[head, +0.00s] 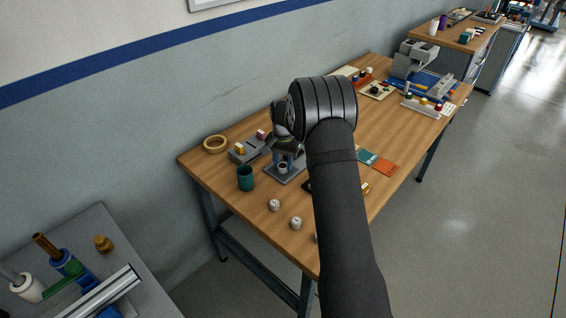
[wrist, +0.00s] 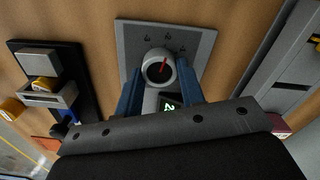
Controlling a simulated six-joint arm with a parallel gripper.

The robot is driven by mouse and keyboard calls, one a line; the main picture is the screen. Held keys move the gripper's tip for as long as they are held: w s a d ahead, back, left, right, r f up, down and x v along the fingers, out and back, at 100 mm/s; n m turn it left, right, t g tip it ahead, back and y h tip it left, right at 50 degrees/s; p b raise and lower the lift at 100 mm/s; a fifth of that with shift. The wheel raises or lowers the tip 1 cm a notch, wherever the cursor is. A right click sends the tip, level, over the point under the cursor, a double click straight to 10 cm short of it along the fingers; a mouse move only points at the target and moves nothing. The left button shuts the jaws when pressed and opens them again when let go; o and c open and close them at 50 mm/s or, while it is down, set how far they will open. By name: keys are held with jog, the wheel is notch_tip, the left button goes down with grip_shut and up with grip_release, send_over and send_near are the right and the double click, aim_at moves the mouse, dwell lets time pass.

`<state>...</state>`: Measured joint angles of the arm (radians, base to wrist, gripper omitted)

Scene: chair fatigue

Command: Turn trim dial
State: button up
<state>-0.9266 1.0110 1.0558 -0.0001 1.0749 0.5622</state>
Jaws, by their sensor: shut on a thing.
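The trim dial (wrist: 158,68) is a round light knob with a dark face and a red pointer line. It stands on a grey plate (wrist: 205,38) with small dark marks, and a small display with green characters (wrist: 169,105) shows below it. In the wrist view the two blue fingers of my gripper (wrist: 160,82) are at the left and right of the dial, closed on its sides. In the head view the plate (head: 280,176) lies on the wooden table under my gripper (head: 285,158), and my arm hides part of the area.
A teal cup (head: 245,179) stands close left of the plate. A wooden ring (head: 215,144) and a grey block with small coloured parts (head: 246,151) lie behind. White knobs (head: 274,205) sit near the front edge. Green and orange cards (head: 384,167) lie to the right.

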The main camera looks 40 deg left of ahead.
aim_at(283, 165)
jog(key=shift+n, duration=0.3)
jog(key=o, duration=1)
notch_tip(283, 165, up, 17)
jog(key=shift+r, duration=0.2)
notch_tip(283, 165, down, 18)
jog(key=shift+r, duration=0.25)
dwell(0.5)
